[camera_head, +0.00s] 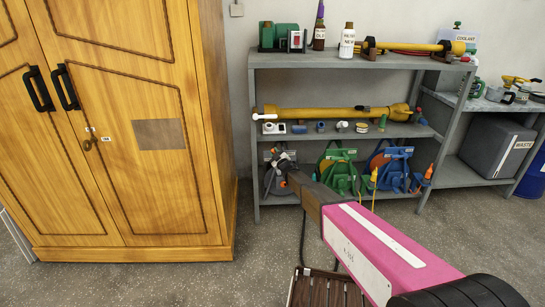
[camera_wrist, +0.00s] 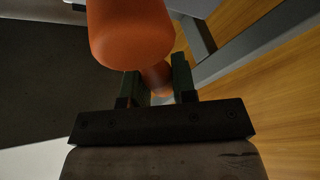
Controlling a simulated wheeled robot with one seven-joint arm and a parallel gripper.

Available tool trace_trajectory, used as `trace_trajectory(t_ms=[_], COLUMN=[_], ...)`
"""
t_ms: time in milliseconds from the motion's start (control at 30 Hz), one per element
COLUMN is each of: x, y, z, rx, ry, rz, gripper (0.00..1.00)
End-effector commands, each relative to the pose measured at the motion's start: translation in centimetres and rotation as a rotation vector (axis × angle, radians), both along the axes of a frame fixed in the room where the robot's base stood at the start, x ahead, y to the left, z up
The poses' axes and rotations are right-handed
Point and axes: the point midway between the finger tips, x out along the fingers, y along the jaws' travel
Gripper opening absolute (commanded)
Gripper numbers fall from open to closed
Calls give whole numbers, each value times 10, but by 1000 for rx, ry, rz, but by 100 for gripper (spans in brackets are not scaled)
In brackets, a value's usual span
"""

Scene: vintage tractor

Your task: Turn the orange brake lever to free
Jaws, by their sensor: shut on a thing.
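The orange brake lever (camera_wrist: 130,35) is close up in the wrist view. Its thick rounded end fills the upper middle, and a narrower orange part sits lower, between the fingers. My gripper (camera_wrist: 157,72) has one dark finger on each side of that narrower part and is shut on the lever. In the head view my arm reaches to the left reel (camera_head: 277,180) on the lower shelf. The fingers and lever are too small or hidden there to make out. Whether the lever stands at free cannot be read.
A grey shelf unit (camera_head: 345,136) holds a green reel (camera_head: 337,172), a blue reel (camera_head: 390,168) and a yellow shaft (camera_head: 330,112) above. A wooden cabinet (camera_head: 160,135) stands close on the left. The grey floor (camera_head: 250,265) is clear in front of the cabinet.

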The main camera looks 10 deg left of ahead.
Motion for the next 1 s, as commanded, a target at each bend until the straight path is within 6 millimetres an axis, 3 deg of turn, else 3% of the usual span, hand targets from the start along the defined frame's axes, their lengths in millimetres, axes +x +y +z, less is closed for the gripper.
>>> trace_trajectory(t_ms=[600, 1000], x=[9, 12], y=[-32, -41], z=[13, 14], rx=[509, 657], ry=[148, 192], rz=[-2, -2], gripper=[0, 0])
